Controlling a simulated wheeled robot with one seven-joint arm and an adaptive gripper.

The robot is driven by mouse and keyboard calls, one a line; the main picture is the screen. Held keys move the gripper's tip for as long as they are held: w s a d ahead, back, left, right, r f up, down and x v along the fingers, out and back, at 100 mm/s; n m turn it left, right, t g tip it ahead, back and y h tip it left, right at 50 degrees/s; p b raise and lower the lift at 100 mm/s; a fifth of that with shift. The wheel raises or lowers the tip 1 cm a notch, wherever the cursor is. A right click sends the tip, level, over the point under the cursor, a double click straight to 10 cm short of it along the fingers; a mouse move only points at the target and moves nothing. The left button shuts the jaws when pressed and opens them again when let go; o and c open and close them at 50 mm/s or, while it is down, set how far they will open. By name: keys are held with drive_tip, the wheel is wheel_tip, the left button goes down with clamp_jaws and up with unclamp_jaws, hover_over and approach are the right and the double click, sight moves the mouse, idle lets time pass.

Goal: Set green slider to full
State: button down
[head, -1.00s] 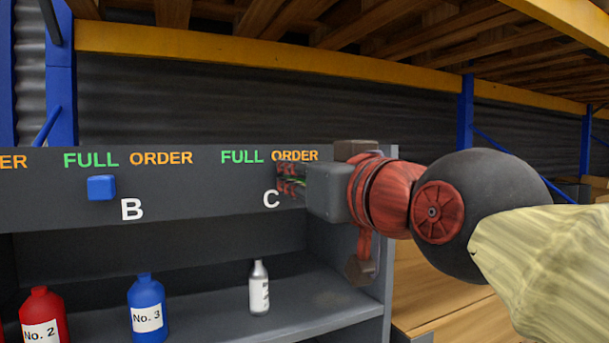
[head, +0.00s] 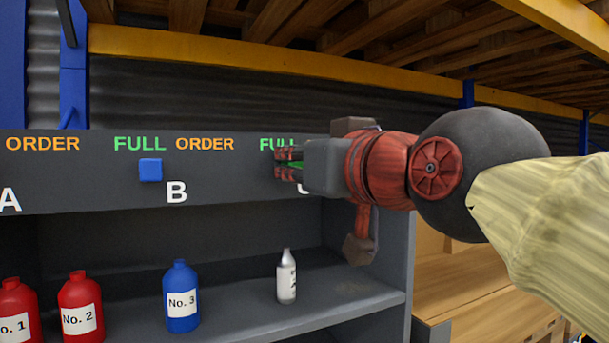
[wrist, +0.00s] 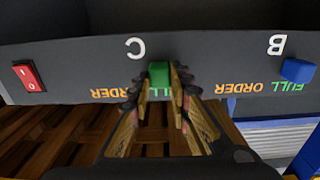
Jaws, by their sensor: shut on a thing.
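The green slider (wrist: 158,73) sits on the dark panel by the letter C, between my fingertips. My gripper (head: 287,164) is shut on the slider, reaching in from the right. It also shows in the wrist view (wrist: 158,86), with a finger on each side of the slider. In the head view my gripper hides C's ORDER label and most of the letter C.
A blue slider (head: 150,169) sits by FULL above B. A red rocker switch (wrist: 29,76) is on the panel beyond C. On the shelf below stand red bottles (head: 80,305), a blue bottle (head: 181,297) and a small silver bottle (head: 287,277). A yellow beam (head: 300,72) runs above.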

drive_tip(key=c, duration=2.1)
unclamp_jaws()
drive_tip(key=shift+a, duration=0.1)
drive_tip(key=o, duration=0.3)
drive_tip(key=shift+s+a, duration=0.15)
drive_tip(key=shift+o, duration=0.8)
drive_tip(key=v, duration=1.2)
